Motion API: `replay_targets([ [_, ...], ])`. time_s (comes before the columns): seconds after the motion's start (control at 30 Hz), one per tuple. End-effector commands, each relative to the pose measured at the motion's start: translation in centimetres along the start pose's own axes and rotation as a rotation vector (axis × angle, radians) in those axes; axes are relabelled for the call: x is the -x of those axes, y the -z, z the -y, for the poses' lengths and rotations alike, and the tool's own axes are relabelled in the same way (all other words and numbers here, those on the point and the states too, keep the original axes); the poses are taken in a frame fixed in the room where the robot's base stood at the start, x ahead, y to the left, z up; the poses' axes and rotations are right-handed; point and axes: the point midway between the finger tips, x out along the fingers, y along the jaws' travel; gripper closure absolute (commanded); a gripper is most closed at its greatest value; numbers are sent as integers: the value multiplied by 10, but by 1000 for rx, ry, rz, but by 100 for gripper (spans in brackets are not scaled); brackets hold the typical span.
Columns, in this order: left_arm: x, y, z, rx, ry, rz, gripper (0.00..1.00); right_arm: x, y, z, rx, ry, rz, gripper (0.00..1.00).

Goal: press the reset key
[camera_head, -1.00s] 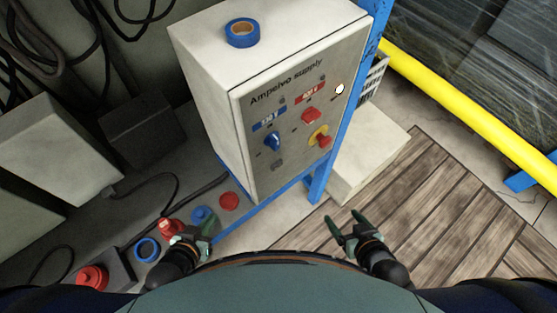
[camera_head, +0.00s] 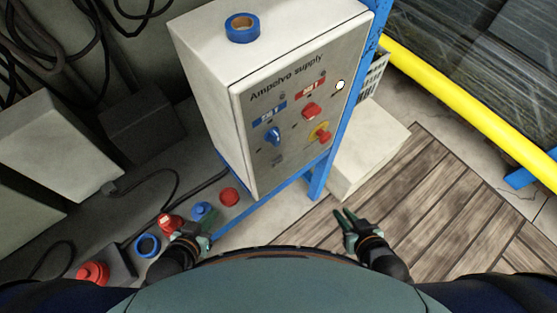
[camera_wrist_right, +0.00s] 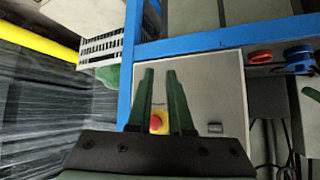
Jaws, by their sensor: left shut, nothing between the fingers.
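The grey-white "Ampelvo supply" cabinet (camera_head: 300,120) fills the middle of the head view. Its front carries a blue knob (camera_head: 273,136) under a blue label, a red control (camera_head: 311,111) under a red label, a red mushroom button on yellow (camera_head: 321,135), a bright round lamp (camera_head: 340,86) and a small grey part (camera_head: 278,159). I cannot read which is the reset key. My right gripper (camera_head: 343,213) is partly open and empty, below and apart from the front. In the right wrist view the red button (camera_wrist_right: 157,121) shows between its fingers. My left gripper (camera_head: 209,220) is shut and empty, by the shelf.
Blue tape (camera_head: 242,28) lies on the cabinet. A blue post (camera_head: 352,85) stands right of it. The shelf holds a red cap (camera_head: 229,197), a blue cap (camera_head: 201,210), a blue ring (camera_head: 147,245) and a red-topped box (camera_head: 92,272). Wooden floor (camera_head: 430,205) is clear at right.

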Motion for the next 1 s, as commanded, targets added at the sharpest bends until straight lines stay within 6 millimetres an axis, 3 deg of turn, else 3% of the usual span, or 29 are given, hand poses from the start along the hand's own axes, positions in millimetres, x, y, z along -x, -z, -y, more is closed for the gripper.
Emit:
replay_targets([
  [0.17,0,0,0,0,0,0,100,0,0,0,0,0,0,100],
  [1.0,0,0,0,0,0,0,100,0,0,0,0,0,0,100],
])
